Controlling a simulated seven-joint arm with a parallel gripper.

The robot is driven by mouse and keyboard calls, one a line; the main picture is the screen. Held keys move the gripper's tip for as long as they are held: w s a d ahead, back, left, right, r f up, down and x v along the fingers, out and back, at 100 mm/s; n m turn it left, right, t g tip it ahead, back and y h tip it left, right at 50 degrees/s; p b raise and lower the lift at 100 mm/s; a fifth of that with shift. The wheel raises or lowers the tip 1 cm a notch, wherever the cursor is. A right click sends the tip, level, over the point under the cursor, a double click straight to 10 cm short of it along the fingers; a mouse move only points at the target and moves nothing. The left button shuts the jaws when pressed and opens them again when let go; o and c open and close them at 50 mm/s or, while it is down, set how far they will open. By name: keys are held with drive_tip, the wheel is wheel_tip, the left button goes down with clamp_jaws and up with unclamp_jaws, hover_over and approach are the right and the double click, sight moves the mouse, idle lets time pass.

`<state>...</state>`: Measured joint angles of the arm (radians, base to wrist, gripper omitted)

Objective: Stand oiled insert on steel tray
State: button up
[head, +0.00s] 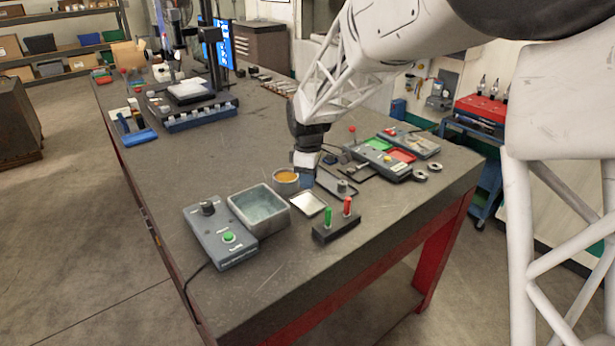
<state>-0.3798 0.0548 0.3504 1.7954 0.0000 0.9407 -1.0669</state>
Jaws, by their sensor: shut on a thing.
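My gripper (306,172) points down over the bench, just behind and right of a small round pot (286,188) of amber liquid. It is shut on the insert, which is mostly hidden. A small blue part shows at the jaws, and I cannot tell whether it is fingertip or insert. Contact with the pot or bench is also unclear. A small bright metallic plate (308,204), which looks like the steel tray, lies in front of the gripper. Its top looks bare.
A grey bin (262,217) of bluish liquid and a control box (220,238) stand left of the plate. A block with green and red pegs (337,231) stands in front right. A dark flat plate (335,183) and button panels (376,160) lie right.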

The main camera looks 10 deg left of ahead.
sight(308, 204)
drive_tip(key=shift+f, duration=0.15)
drive_tip(key=shift+f, duration=2.8)
drive_tip(key=shift+f, duration=0.1)
drive_tip(key=o, duration=1.1)
drive_tip(key=shift+r, duration=3.95)
drive_tip(key=shift+d, duration=0.1)
